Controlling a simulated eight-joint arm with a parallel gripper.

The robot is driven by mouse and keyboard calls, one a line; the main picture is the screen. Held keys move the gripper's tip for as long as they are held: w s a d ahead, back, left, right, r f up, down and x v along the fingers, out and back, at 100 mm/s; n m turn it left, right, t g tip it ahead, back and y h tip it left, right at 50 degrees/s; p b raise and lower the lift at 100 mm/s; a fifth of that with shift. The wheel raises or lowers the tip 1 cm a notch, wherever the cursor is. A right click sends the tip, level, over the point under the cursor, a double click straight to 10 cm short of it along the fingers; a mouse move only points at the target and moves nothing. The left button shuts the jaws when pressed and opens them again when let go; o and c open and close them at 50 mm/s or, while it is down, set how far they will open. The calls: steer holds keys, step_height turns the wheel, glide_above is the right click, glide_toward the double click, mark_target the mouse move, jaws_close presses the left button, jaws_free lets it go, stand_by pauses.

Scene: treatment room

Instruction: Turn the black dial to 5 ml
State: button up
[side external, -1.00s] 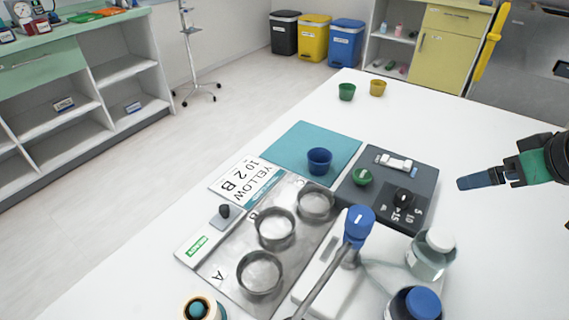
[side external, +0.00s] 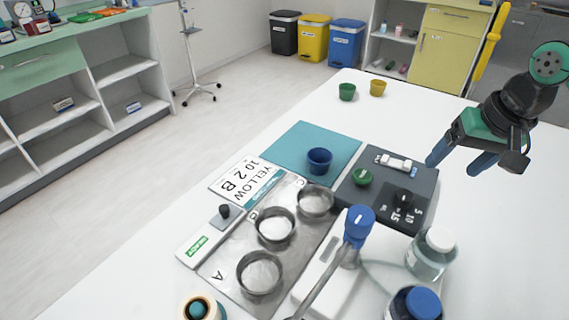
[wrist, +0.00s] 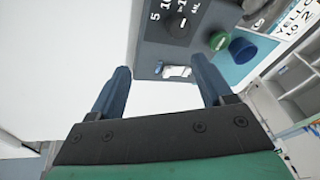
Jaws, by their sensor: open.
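The black dial (side external: 404,195) sits on the right part of a dark grey panel (side external: 372,207), with white numbers around it. The numbers 5, 10 and 15 can be made out; where the dial points is too small to tell. In the wrist view the dial (wrist: 178,26) is near the top, beyond my fingertips. My gripper (side external: 457,163) is open and empty, above the table to the right of the panel and apart from it. In the wrist view my gripper's two blue fingers (wrist: 162,78) stand wide apart with white table between them.
The panel also carries a green knob (side external: 362,177) and a white switch (side external: 396,162). A blue cup (side external: 319,161) stands on a teal mat (side external: 300,140).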

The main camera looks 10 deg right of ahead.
mark_target(406, 193)
steer(key=w+a+f+m+g, duration=0.2)
steer(key=w, duration=0.1)
steer(key=shift+a+f+m+g, duration=0.25)
steer(key=shift+f+m+g, duration=0.05)
steer(key=shift+f, duration=0.1)
steer(key=shift+w+a+f+m+g, duration=0.25)
steer(key=shift+a+f+m+g, duration=0.05)
steer(key=shift+f, duration=3)
jaws_close()
